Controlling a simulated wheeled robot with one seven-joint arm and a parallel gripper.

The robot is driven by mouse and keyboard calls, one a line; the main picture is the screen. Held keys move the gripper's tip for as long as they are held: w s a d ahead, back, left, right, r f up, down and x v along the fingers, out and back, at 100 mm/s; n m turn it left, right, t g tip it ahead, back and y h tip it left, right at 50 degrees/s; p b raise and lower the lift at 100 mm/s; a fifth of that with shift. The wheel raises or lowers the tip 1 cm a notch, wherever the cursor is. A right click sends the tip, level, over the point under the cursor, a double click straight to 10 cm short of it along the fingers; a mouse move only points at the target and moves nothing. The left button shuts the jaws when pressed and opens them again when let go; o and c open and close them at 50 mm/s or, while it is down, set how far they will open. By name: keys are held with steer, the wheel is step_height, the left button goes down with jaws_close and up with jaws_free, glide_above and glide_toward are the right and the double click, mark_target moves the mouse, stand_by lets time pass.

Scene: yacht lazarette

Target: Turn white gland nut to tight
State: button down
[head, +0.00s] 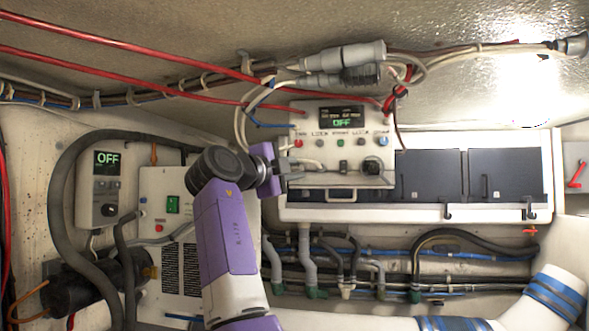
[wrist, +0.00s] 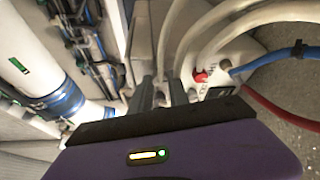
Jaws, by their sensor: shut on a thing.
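My gripper (head: 286,172) is at the left end of the control panel, with its fingers pointing right. In the wrist view, its two dark fingers (wrist: 162,92) are close together around a small pale piece, which I take to be the white gland nut (wrist: 160,99). The fingers hide most of it, so its shape and how far it is turned cannot be told. Pale cables (wrist: 205,28) run down close beside the fingers. In the head view the nut is hidden by my gripper.
The control panel (head: 300,130) has a display reading OFF and a grey front ledge (head: 345,178). Dark covers (head: 432,174) stand to its right. Red cables (head: 120,45) cross above. Hoses with green fittings (head: 316,293) hang below. A thick grey hose (head: 58,185) loops at left.

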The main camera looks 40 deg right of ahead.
steer(key=shift+f, duration=0.1)
steer(key=c, duration=1.3)
jaws_free()
steer(key=shift+o, duration=0.2)
steer(key=b+v, duration=0.2)
steer(key=v, duration=0.5)
steer(key=shift+a+b, duration=0.35)
steer(key=shift+a, duration=0.05)
steer(key=shift+s+f, duration=0.1)
